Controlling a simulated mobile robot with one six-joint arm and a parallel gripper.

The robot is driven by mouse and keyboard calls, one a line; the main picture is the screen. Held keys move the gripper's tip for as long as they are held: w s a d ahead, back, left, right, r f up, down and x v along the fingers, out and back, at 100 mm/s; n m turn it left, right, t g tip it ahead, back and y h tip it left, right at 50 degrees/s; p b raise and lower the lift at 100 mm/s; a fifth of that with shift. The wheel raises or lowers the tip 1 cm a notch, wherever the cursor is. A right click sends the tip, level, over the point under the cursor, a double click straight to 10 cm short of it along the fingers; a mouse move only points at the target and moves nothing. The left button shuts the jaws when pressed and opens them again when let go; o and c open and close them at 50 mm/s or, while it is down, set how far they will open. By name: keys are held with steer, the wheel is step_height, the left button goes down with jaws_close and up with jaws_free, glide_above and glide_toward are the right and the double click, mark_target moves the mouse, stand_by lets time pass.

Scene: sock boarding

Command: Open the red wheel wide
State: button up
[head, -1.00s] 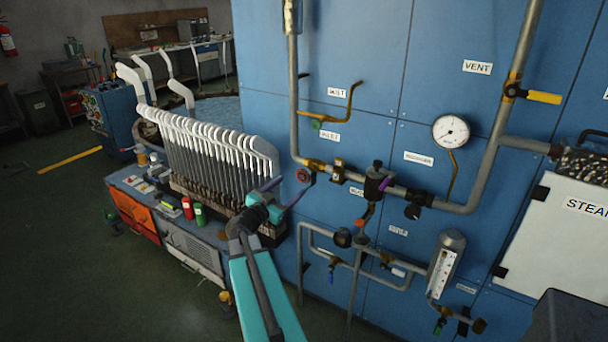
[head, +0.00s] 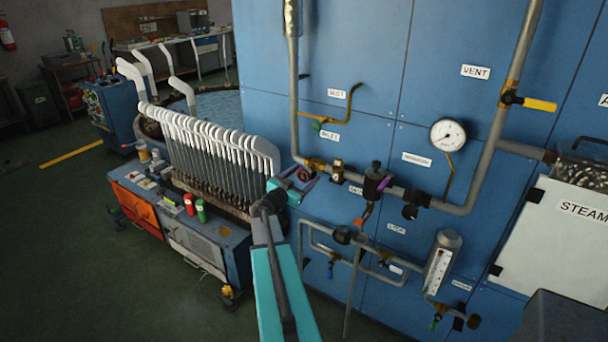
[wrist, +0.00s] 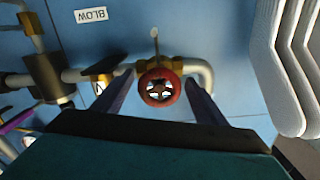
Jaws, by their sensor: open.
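The red wheel (wrist: 159,88) is a small round handwheel with spokes, on a valve at the end of a grey pipe by the blue panel. In the head view the red wheel (head: 303,174) is partly covered by my gripper (head: 298,184). In the wrist view my gripper (wrist: 157,84) is open. One purple finger is on each side of the wheel, with a visible gap on both sides. I cannot tell how far the fingertips reach past the wheel's face.
White sock boards (head: 215,140) stand in a row just left of my gripper. Pipes, a gauge (head: 448,134) and a yellow-handled valve (head: 540,104) are on the panel to the right.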

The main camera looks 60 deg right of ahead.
steer(key=shift+d, duration=0.1)
steer(key=c, duration=1)
steer(key=shift+c, duration=0.2)
